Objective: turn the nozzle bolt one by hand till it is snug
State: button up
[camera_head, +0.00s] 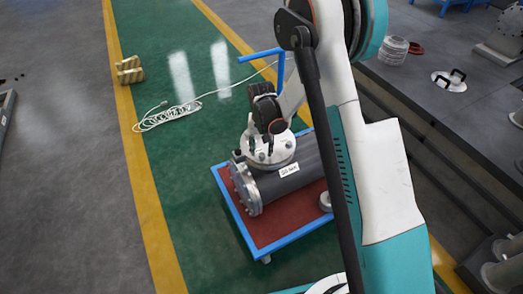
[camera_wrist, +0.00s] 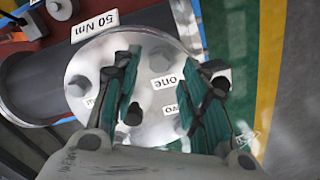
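The nozzle flange (camera_head: 284,156) is a round pale metal disc on top of the dark grey shell (camera_head: 302,187); it also shows in the wrist view (camera_wrist: 98,52). A label reading "one" (camera_wrist: 165,81) lies on the flange between my fingers, with a dark bolt head (camera_wrist: 160,59) just beyond it. Another dark bolt (camera_wrist: 133,114) stands beside the left finger. I cannot tell for sure which bolt is bolt one. My gripper (camera_wrist: 172,88) is open over the flange, fingers apart, with nothing held. In the head view my gripper (camera_head: 262,140) points down at the flange and hides part of it.
The shell lies on a red-topped cart with a blue frame (camera_head: 237,217) and handle (camera_head: 262,54). A "50 Nm" label (camera_wrist: 95,26) sits by the flange.

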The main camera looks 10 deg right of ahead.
notch_tip(320, 180, up, 10)
dwell(0.4)
jog(key=shift+f, duration=0.1)
notch_tip(320, 180, up, 11)
jog(key=t, duration=0.2)
send_over(262, 154)
jog(key=s+d, duration=0.2)
jog(key=s, duration=0.4)
jog(key=s+d+r+n+t, duration=0.1)
jog(key=s+r, duration=0.5)
jog(key=r, duration=0.1)
jog(key=s+d+r+n+t, duration=0.1)
jog(key=s+r+t, duration=0.1)
jog(key=s, duration=0.5)
jog(key=s+d+r+n+t, duration=0.1)
jog(key=s+t, duration=0.1)
jog(key=s, duration=0.6)
jog(key=shift+s+d+r, duration=0.3)
jog(key=shift+d+r, duration=0.1)
